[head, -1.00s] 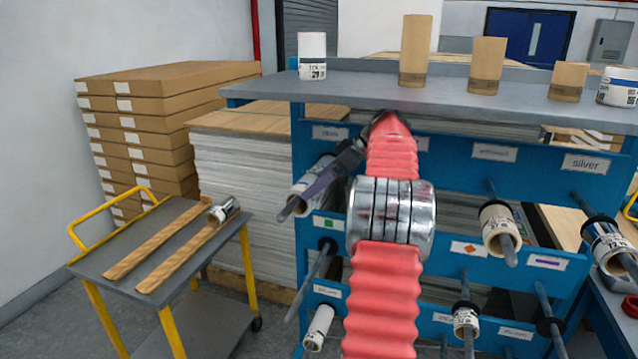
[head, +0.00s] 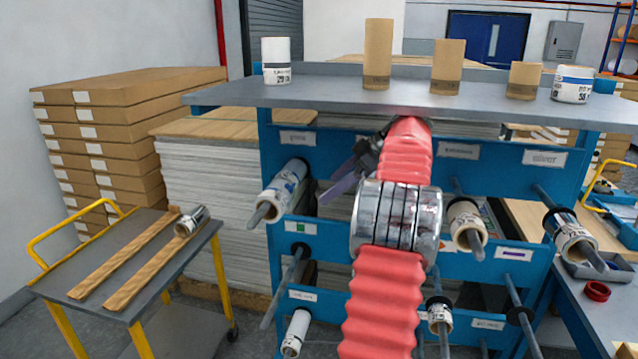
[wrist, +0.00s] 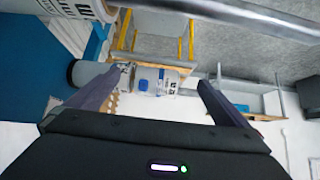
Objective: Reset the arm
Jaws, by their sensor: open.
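My red ribbed arm (head: 385,290) with its metal rings stands in front of the blue rack (head: 330,150). My gripper (head: 340,190) is at the end of the arm, pointing down and left, right of the upper-left white roll (head: 284,188) on its peg. In the head view the fingers are clear of that roll. In the wrist view my gripper (wrist: 158,82) has its two fingers spread wide. A white roll with a blue square (wrist: 150,80) shows beyond the gap; neither finger touches it as far as I can see.
A grey cart (head: 130,250) with yellow handles stands at left, holding two wooden strips and a silver-ended roll (head: 191,221). Several rolls stand on the rack's grey top (head: 330,93). More rolls hang on pegs right of my arm, such as one at middle right (head: 466,228).

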